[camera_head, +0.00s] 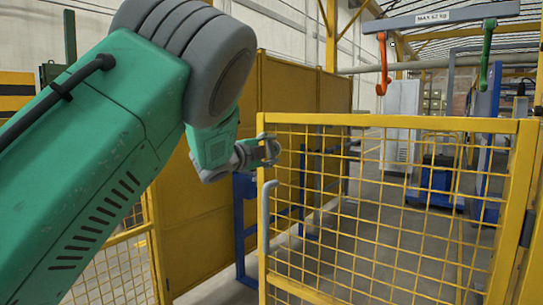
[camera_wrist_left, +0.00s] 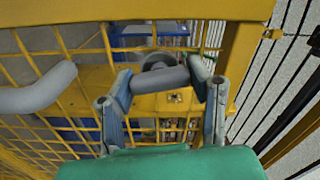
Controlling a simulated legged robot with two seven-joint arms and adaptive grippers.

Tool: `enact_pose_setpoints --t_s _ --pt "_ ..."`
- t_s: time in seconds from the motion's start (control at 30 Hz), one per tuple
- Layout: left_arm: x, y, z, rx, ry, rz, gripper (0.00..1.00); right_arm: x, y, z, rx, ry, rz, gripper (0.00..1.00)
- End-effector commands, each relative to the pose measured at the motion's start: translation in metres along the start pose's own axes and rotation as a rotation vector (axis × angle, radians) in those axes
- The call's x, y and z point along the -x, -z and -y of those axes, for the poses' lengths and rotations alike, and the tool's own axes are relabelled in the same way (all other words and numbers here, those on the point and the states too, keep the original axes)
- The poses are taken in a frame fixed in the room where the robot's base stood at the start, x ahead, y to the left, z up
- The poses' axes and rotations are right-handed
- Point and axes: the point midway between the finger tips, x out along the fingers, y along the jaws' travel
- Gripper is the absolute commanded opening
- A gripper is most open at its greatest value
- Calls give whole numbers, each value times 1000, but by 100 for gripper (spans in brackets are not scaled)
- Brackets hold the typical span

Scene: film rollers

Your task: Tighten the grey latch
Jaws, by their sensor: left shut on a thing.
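The grey latch (camera_wrist_left: 158,80) is a short rounded bar on the yellow mesh gate, near its top corner, in the left wrist view. My left gripper (camera_head: 264,153) is shut on the latch, with one finger at each end in the wrist view. In the head view the gripper is at the gate's upper left corner, and the fingers largely hide the latch. A longer bent grey handle (camera_head: 267,217) is on the gate's left edge below the gripper; it also shows in the wrist view (camera_wrist_left: 38,90). My right gripper is in neither view.
The yellow mesh gate (camera_head: 390,121) spans the lower right. Yellow panels (camera_head: 290,90) stand behind my left arm. A grey beam (camera_head: 440,17) with a red hook (camera_head: 382,65) and a green hook (camera_head: 487,60) hangs at the upper right. Blue equipment (camera_head: 437,180) stands beyond the gate.

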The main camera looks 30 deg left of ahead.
Motion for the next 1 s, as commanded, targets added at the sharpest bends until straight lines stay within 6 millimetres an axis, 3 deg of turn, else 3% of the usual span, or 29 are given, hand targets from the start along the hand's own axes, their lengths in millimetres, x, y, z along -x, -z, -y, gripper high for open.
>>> enact_pose_setpoints --t_s 0.03,0.3,0.87,0.9,0.93,1.0 --pt "0 -1 -8 -26 -13 4 17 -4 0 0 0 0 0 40" --pt "0 -1 -8 -129 -13 3 17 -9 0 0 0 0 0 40" --pt "0 -1 -7 -158 -13 2 17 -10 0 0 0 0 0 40" --pt "0 -1 -7 -158 -13 2 52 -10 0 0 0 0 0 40" --pt "0 -1 -7 -157 -13 2 63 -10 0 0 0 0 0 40" --pt "0 -1 -6 -157 -11 1 67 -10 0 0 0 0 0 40"
